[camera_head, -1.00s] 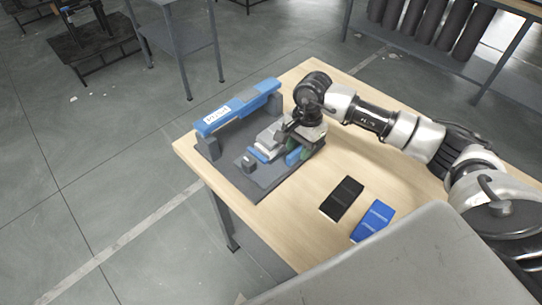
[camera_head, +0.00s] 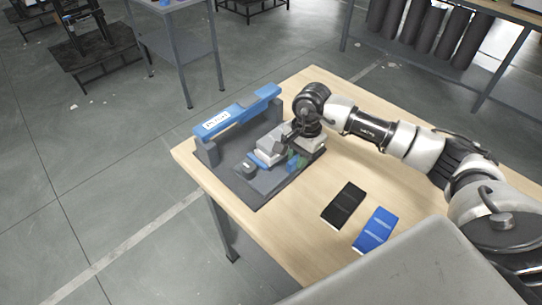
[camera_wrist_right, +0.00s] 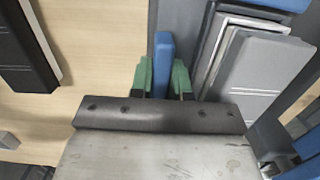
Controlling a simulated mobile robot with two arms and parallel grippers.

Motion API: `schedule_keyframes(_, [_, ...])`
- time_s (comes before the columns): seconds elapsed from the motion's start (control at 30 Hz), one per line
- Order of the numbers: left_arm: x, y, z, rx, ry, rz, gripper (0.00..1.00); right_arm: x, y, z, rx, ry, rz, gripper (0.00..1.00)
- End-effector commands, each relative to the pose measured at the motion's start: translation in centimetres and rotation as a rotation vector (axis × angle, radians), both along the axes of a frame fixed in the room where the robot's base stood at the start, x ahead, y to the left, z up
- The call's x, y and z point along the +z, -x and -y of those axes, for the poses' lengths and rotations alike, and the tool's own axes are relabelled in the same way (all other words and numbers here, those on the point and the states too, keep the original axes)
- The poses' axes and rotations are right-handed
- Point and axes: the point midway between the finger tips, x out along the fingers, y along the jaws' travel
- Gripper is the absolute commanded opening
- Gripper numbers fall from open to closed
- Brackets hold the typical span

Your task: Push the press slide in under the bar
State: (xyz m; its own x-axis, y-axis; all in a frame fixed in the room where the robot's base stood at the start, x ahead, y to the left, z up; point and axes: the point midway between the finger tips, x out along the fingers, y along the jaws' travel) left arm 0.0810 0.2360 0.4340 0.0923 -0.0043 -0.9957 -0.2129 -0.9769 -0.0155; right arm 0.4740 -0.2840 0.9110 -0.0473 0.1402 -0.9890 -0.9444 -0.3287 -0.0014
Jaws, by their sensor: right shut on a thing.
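The press stands on a dark base plate (camera_head: 262,190) on the table. Its blue bar (camera_head: 240,109), with a white label, spans two grey posts at the back left. The press slide (camera_head: 272,148) is a grey block with a blue edge, in front of the bar. A blue upright grip piece (camera_wrist_right: 163,52) stands beside grey stepped plates in the right wrist view. My right gripper (camera_head: 294,158) is at the slide's right side. Its green fingers (camera_wrist_right: 163,78) are shut on the blue grip piece, one on each side. My left gripper is not in view.
A black pad (camera_head: 344,205) and a blue pad (camera_head: 376,230) lie on the wooden table (camera_head: 290,235) right of the press. A small grey block (camera_head: 246,170) sits on the base plate near its front. The table's left edge is close to the press.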

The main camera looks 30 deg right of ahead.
Motion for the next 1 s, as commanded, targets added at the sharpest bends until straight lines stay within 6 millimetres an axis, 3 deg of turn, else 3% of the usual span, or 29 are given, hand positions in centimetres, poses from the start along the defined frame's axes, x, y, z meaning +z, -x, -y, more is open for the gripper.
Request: schedule_keyframes(1.0, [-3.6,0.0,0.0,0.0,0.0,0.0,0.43,-0.7,-5.4,-2.1,0.001,0.001,-0.008,0.02])
